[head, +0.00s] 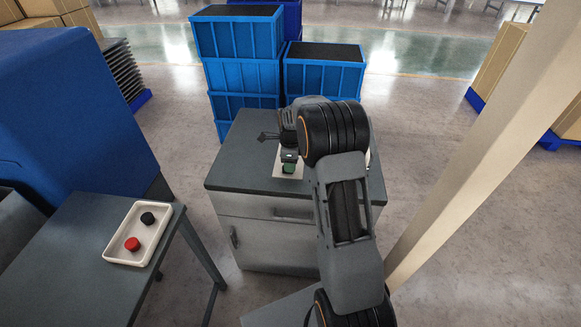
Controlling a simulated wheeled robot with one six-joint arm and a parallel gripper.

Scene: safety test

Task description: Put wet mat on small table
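My gripper (289,158) is over the dark top of a grey cabinet (235,165), pointing down. Its fingers are small and partly hidden by my wrist, so I cannot tell whether they are open or shut. A small green object (289,168) is right at the fingertips; I cannot tell if it is held. Under it a flat, pale piece (283,174) shows, perhaps a mat or tray, mostly hidden by my arm. No mat is plainly recognisable as wet. A grey table (75,250) stands at the lower left.
A white tray (112,250) with a red piece (132,244) and a black piece (148,218) lies on the grey table. Blue crates (240,75) are stacked behind the cabinet. A beige post (480,150) rises at the right. Floor is open between table and cabinet.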

